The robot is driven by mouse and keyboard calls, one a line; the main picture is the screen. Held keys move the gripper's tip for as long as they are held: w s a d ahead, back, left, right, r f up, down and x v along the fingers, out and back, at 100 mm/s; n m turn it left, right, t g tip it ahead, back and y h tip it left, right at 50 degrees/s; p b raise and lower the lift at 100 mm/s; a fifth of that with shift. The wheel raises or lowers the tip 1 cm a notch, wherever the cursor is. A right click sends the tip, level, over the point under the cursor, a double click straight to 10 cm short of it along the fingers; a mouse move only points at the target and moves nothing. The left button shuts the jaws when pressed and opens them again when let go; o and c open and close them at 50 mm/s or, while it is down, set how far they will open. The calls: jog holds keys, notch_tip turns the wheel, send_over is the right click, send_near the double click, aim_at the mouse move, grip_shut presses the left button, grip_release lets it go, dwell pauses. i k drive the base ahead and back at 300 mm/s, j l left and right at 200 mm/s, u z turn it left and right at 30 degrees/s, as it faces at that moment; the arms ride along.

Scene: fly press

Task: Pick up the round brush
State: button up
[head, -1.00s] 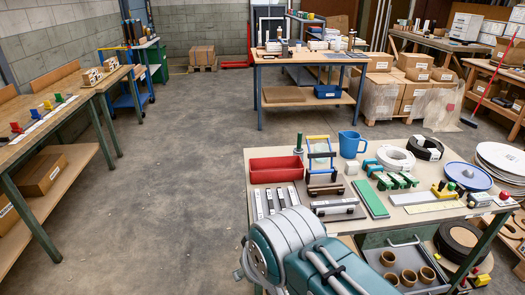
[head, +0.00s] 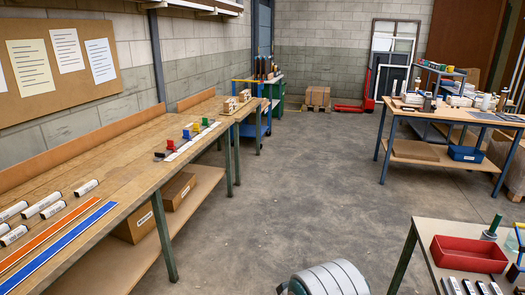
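I cannot make out a round brush for certain. A green-handled upright item (head: 493,228) with a grey base stands on the right-hand table, behind the red tray; it is too small to tell whether it is a brush. Several tall upright tools stand near the blue trolley (head: 262,105) by the far wall, too small to identify. My gripper is not in view; only a rounded grey ribbed part of my own arm shows at the bottom edge.
The right table holds a red tray (head: 468,254). A blue-legged table (head: 450,114) stands at the back right. The concrete floor (head: 290,200) between them is clear.

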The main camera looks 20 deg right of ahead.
aim_at(491, 232)
jog(key=i+z, duration=0.4)
jog(key=i+j+z, duration=0.1)
jog(key=i+z, duration=0.3)
jog(key=i+j+z, duration=0.25)
jog(key=i+z, duration=0.4)
jog(key=z, duration=0.15)
jog(key=i+j+z, duration=0.2)
jog(key=z, duration=0.2)
jog(key=i+j+z, duration=0.2)
jog(key=z, duration=0.2)
jog(key=i+j+z, duration=0.55)
jog(key=z, duration=0.25)
jog(key=i+j+z, duration=0.1)
jog(key=z, duration=0.3)
jog(key=i+j+z, duration=0.1)
jog(key=j+z, duration=0.45)
jog(key=z, duration=0.25)
jog(key=i+j+z, duration=0.55)
jog(key=k+j, duration=0.05)
jog(key=k, duration=0.05)
